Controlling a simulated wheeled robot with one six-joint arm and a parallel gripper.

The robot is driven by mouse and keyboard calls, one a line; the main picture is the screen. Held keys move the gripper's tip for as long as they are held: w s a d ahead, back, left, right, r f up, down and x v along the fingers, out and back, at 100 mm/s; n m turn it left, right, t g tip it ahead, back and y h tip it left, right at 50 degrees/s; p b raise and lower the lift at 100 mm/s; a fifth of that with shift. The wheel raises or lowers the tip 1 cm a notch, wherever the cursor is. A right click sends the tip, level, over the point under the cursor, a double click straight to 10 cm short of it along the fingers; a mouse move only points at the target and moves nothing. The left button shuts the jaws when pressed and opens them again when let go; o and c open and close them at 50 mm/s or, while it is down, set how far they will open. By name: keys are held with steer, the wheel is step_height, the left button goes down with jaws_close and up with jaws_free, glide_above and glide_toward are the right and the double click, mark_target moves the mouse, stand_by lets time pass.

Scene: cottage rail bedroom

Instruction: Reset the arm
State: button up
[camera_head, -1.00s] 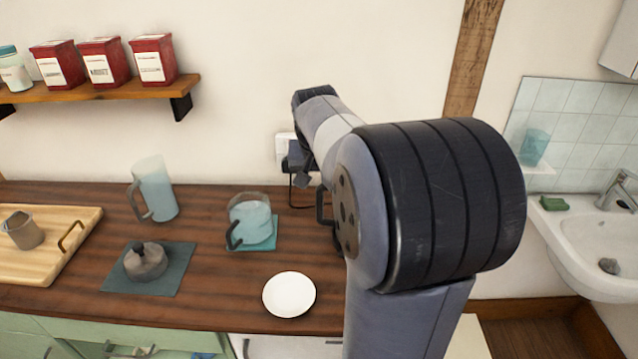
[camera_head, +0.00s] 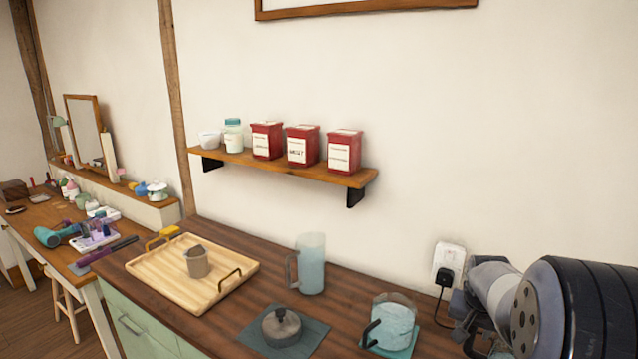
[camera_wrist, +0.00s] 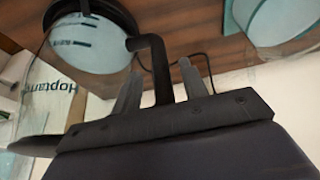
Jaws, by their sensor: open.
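My gripper (camera_wrist: 160,72) shows in the wrist view with its two fingers apart. A black handle (camera_wrist: 152,43) of a clear glass vessel (camera_wrist: 85,45) with a dark rim lies between the fingers in this view; I cannot tell whether they touch it. In the head view my arm enters at the lower right edge, and my gripper is hidden or cut off there.
The brown counter (camera_head: 350,280) holds a glass jug (camera_head: 392,325) on a teal mat, a tall blue pitcher (camera_head: 311,263), a grey lidded pot (camera_head: 281,327) and a wooden tray (camera_head: 170,280). A shelf (camera_head: 280,170) and a socket (camera_head: 448,262) are on the wall.

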steer(key=shift+x, duration=0.9)
steer(key=shift+r, duration=0.1)
steer(key=shift+s, duration=0.1)
steer(key=shift+a, duration=0.1)
